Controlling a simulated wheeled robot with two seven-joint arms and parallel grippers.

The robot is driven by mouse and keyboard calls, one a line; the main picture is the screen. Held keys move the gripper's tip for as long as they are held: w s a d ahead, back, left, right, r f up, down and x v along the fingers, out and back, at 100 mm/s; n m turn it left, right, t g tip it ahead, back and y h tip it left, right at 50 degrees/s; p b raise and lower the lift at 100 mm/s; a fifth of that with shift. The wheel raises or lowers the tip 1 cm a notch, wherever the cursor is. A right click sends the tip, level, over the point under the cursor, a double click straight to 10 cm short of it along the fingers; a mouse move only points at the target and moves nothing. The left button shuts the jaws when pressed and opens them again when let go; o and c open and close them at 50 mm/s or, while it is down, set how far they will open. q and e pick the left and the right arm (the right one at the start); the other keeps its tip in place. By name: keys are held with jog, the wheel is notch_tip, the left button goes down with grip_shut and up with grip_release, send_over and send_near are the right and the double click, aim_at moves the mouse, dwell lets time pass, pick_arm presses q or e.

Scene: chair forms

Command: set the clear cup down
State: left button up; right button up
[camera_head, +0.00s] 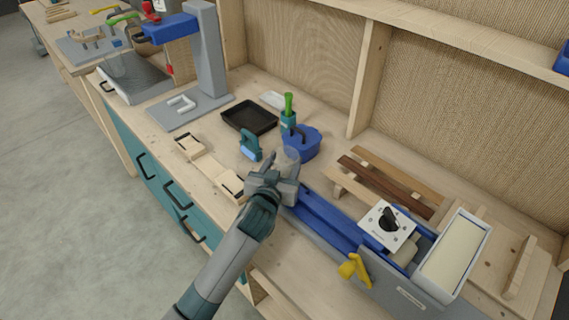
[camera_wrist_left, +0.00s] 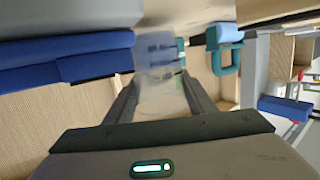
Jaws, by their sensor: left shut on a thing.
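The clear cup (camera_head: 289,156) is see-through and faint in the head view. My left gripper (camera_head: 281,168) is shut on it, above the front part of the workbench. In the left wrist view, the clear cup (camera_wrist_left: 160,92) sits between the two fingers of the left gripper (camera_wrist_left: 160,90), and things behind show through it. The cup's base and its gap to the bench are hard to make out. My right gripper is in neither view.
A blue lidded container (camera_head: 303,146) stands just behind the cup. A blue-grey machine (camera_head: 325,222) with a yellow handle (camera_head: 354,269) stands right.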

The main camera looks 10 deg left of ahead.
pick_arm(q)
jog(key=shift+f, duration=0.55)
jog(key=shift+f, duration=0.15)
jog(key=o, duration=0.8)
jog(key=shift+r, duration=0.2)
jog(key=shift+s, duration=0.1)
